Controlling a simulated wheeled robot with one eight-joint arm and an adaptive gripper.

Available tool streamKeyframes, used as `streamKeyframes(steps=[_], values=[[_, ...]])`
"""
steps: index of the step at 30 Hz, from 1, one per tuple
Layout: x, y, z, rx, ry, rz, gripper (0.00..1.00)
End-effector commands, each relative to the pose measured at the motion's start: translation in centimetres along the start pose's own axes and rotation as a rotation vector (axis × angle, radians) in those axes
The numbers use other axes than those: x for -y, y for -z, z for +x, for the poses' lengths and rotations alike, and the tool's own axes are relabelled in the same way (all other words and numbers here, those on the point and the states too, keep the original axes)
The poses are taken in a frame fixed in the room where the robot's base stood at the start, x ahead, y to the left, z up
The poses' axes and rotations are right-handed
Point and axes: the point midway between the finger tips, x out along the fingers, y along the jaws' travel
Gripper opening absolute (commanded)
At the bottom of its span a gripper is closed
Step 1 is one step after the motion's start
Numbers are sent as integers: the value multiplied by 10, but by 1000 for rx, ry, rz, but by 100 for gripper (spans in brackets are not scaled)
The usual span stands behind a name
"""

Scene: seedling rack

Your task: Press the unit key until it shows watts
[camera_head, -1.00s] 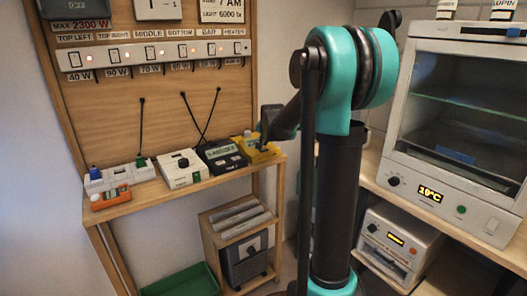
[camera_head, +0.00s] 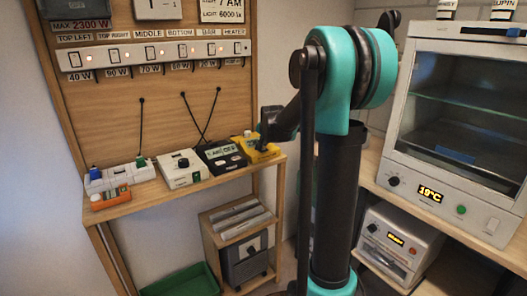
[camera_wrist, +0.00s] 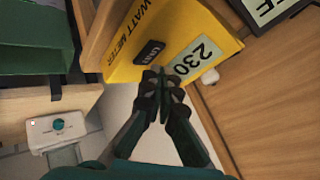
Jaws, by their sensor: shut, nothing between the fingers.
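The yellow watt meter (camera_wrist: 190,28) fills the top of the wrist view, turned on its side. Its pale display (camera_wrist: 195,60) reads 230; I see no unit letter. The black key (camera_wrist: 149,52) lettered UNIT lies beside the display. My gripper (camera_wrist: 163,78) is shut and empty, its fingertips over the meter's face just below the key in the picture. I cannot tell whether they touch it. In the head view the yellow meter (camera_head: 262,152) sits at the right end of the wooden shelf, partly hidden by my arm's end.
A black device (camera_head: 222,158) with a display stands close left of the meter. A white box with a knob (camera_head: 181,169) and an orange-and-white device (camera_head: 110,193) stand further left. A switch strip (camera_head: 150,56) is on the board above. A glass-door cabinet (camera_head: 455,120) stands at the right.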

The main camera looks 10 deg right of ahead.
Motion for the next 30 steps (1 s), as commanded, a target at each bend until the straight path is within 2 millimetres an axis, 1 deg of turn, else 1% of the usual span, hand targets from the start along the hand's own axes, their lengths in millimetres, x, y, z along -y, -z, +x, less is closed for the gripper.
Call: streamKeyframes(steps=[14, 23, 30], values=[[0, 0, 0, 0, 0, 0, 0], [-4, -4, 5, 0, 0, 0, 0], [-4, -4, 6, 0, 0, 0, 0]])
